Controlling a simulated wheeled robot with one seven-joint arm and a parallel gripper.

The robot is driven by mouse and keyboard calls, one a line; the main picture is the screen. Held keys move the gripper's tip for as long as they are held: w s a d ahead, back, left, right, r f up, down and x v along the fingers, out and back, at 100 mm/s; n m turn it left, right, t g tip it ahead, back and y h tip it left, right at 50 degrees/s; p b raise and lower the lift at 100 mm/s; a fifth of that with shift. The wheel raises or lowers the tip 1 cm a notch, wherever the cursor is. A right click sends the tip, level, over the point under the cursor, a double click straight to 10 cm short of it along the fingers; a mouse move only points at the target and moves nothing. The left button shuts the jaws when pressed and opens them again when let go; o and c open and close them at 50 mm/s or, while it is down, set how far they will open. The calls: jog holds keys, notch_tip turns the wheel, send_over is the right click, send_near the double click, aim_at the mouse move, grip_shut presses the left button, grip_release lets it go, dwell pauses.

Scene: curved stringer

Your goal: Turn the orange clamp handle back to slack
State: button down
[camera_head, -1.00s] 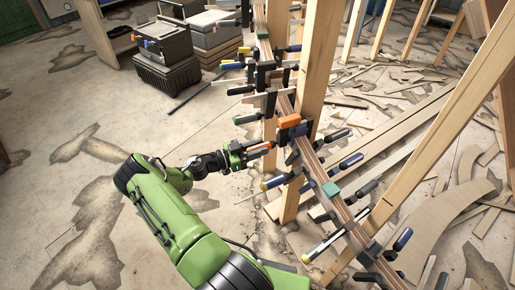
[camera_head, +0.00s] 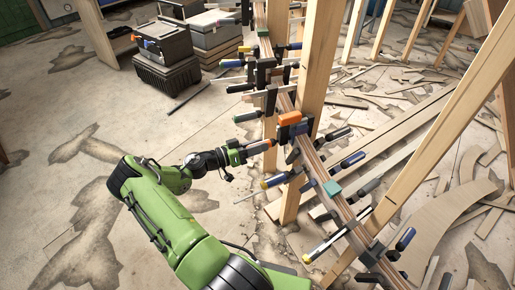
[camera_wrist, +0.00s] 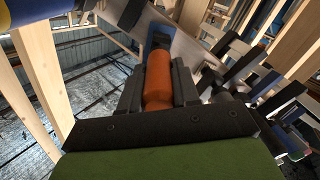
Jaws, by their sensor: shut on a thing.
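The orange clamp handle (camera_wrist: 158,82) lies lengthwise between the two dark fingers of my gripper (camera_wrist: 158,88) in the wrist view. The fingers are shut on it, one on each side. Its far end meets a dark blue clamp part (camera_wrist: 159,42) by a grey bar. In the head view, my gripper (camera_head: 257,148) reaches in from the left to the curved wooden stringer.
Several other clamps with blue, green or black handles stick out along the stringer, close around my gripper. A wooden post (camera_head: 309,80) stands just behind. Stacked toolboxes (camera_head: 165,55) are at the back left. Wood offcuts litter the right floor; the left floor is mostly clear.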

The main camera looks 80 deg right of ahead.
jog(key=n, duration=0.3)
jog(key=shift+w+n, duration=0.1)
jog(key=shift+n, duration=0.3)
jog(key=n, duration=0.3)
jog(key=shift+n, duration=0.3)
jog(key=n, duration=0.3)
jog(key=shift+d+n, duration=0.1)
jog(key=shift+n, duration=0.3)
jog(key=n+p, duration=0.1)
jog(key=n, duration=0.2)
jog(key=shift+f+n, duration=0.1)
jog(key=shift+n, duration=0.2)
jog(key=n+p, duration=0.1)
jog(key=n, duration=0.2)
jog(key=shift+n, duration=0.3)
jog(key=n+p, duration=0.1)
jog(key=n, duration=0.2)
jog(key=shift+f+n+p, duration=0.1)
jog(key=shift+n+p, duration=0.2)
jog(key=shift+p, duration=0.05)
jog(key=n+p, duration=0.2)
jog(key=n, duration=0.4)
jog(key=shift+f, duration=0.15)
jog(key=shift+n, duration=0.4)
